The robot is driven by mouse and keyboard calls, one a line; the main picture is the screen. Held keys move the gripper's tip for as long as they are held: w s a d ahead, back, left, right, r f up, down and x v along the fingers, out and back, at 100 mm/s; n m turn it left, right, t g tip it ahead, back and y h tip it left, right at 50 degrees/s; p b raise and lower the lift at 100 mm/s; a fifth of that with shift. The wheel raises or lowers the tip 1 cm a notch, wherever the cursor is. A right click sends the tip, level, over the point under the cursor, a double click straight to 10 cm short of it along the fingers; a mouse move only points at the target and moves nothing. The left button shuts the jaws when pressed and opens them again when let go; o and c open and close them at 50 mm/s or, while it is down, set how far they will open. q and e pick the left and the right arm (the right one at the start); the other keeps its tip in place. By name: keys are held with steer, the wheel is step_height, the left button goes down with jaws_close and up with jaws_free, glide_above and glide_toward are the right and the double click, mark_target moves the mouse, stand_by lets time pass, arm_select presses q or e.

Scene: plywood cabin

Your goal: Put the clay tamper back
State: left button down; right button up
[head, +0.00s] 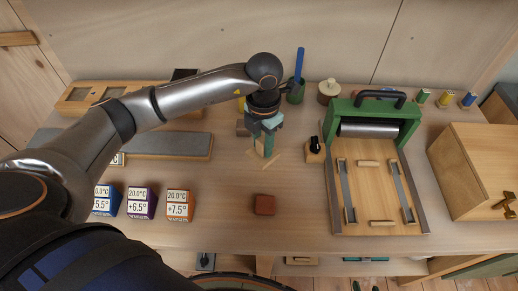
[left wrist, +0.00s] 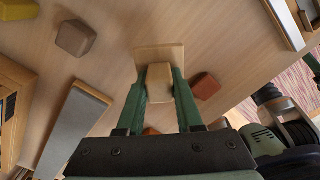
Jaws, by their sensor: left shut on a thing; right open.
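My left gripper (head: 264,146) is over the middle of the workbench (head: 300,225), with its fingers pointing down. In the left wrist view, its green fingers (left wrist: 160,92) are shut on the clay tamper (left wrist: 159,55), gripping the pale wooden block above its flat square plate. In the head view, the tamper (head: 271,162) is mostly hidden by the fingers. I cannot tell whether its plate touches the bench.
A red-brown block (head: 264,205) lies nearer me, and a grey-brown block (head: 243,127) sits left of my gripper. A green-framed roller press (head: 332,130) stands right, with a small knobbed block (head: 314,155) beside it. Labelled cubes (head: 178,205) and a grey slab (head: 165,146) are left.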

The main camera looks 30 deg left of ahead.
mark_target(259, 152)
arm_select(q)
steer(key=shift+w+a+f, duration=0.35)
steer(key=shift+a+f, duration=0.1)
steer(key=shift+f, duration=0.25)
steer(key=f, duration=0.3)
steer(key=shift+w+a+f+p, duration=0.2)
steer(key=shift+a+f+p, duration=0.15)
steer(key=shift+f+p, duration=0.05)
steer(key=shift+f, duration=0.1)
steer(key=shift+f, duration=0.1)
steer(key=shift+f+b, duration=0.15)
steer(key=shift+b, duration=0.15)
steer(key=c, duration=0.6)
jaws_free()
steer(key=shift+o, duration=0.2)
step_height(259, 152, up, 13)
steer(key=shift+f, duration=0.2)
